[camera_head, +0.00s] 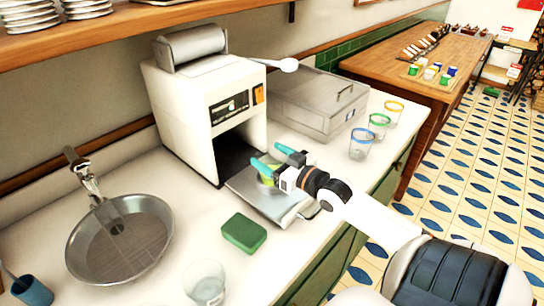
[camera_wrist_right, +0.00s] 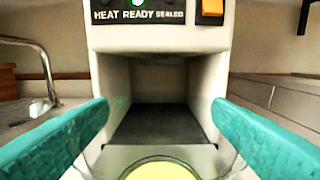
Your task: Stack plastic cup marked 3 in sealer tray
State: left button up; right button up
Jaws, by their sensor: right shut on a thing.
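My right gripper (camera_head: 277,162) is shut on a clear plastic cup (camera_head: 267,178) with yellow-green contents. Its teal fingers sit on both sides of the cup. The cup is over the metal sealer tray (camera_head: 240,186), which sticks out of the white sealer (camera_head: 180,112). I cannot tell whether the cup's base touches the tray. In the right wrist view the round yellow-green top of the cup (camera_wrist_right: 160,171) shows at the bottom edge, in front of the sealer's dark opening (camera_wrist_right: 157,125). No mark 3 is readable. My left gripper is not in view.
Empty cups with a blue rim (camera_head: 361,146), a green rim (camera_head: 379,125) and a yellow rim (camera_head: 393,110) stand by a metal box (camera_head: 312,100). A green sponge (camera_head: 244,232) and a clear cup (camera_head: 204,282) are near the front.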

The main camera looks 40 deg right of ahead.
jog(key=shift+f, duration=0.3)
jog(key=o, duration=1)
jog(key=shift+r, duration=0.25)
jog(key=s, duration=0.8)
jog(key=s+d+b, duration=0.1)
jog(key=s, duration=0.3)
jog(key=shift+r, duration=0.1)
